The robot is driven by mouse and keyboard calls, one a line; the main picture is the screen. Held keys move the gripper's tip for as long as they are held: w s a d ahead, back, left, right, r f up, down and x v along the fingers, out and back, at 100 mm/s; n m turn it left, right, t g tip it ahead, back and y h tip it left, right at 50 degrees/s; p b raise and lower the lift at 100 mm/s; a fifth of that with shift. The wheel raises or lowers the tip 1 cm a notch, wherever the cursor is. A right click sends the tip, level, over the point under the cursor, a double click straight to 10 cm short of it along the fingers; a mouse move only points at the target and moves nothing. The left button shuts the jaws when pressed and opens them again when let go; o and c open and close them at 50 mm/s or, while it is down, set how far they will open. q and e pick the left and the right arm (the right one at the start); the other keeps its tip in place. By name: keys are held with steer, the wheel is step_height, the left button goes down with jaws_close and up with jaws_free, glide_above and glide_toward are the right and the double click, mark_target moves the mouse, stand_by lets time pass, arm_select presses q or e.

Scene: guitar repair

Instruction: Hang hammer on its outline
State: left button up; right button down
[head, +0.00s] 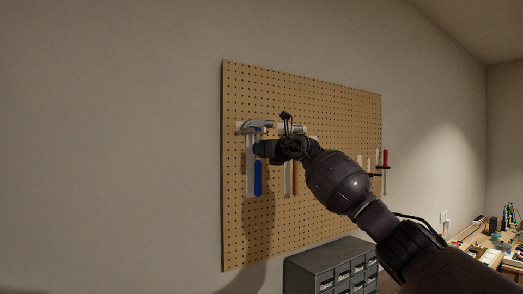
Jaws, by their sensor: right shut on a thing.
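The hammer (258,178) has a metal claw head and a blue handle. It is upright in front of the left part of the pegboard (330,105), head up. A white outline (249,170) shows just behind and to the left of it. My right gripper (260,149) is shut on the hammer at the upper handle, below the head. The gripper covers part of the handle. I cannot tell whether the hammer touches the board or its hook. My left gripper is not in view.
A tool with a brown handle (295,178) hangs just right of the hammer, partly behind my right gripper. A red-handled screwdriver (385,160) hangs at the board's right edge. A grey drawer cabinet (322,260) stands below. A cluttered workbench (482,241) is at far right.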

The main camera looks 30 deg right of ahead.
arm_select(q)
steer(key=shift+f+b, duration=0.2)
steer(key=shift+b, duration=0.1)
arm_select(e)
steer(key=shift+f, duration=0.45)
stand_by(0.5)
steer(key=c, duration=1.1)
jaws_free()
steer(key=shift+o, duration=0.2)
steer(key=shift+f, duration=0.15)
arm_select(q)
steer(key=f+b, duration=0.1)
steer(key=b, duration=0.1)
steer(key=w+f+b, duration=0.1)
steer(key=b, duration=0.1)
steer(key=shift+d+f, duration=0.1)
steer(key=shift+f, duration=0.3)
arm_select(e)
steer(key=v, duration=1.1)
steer(key=shift+w+a, duration=0.1)
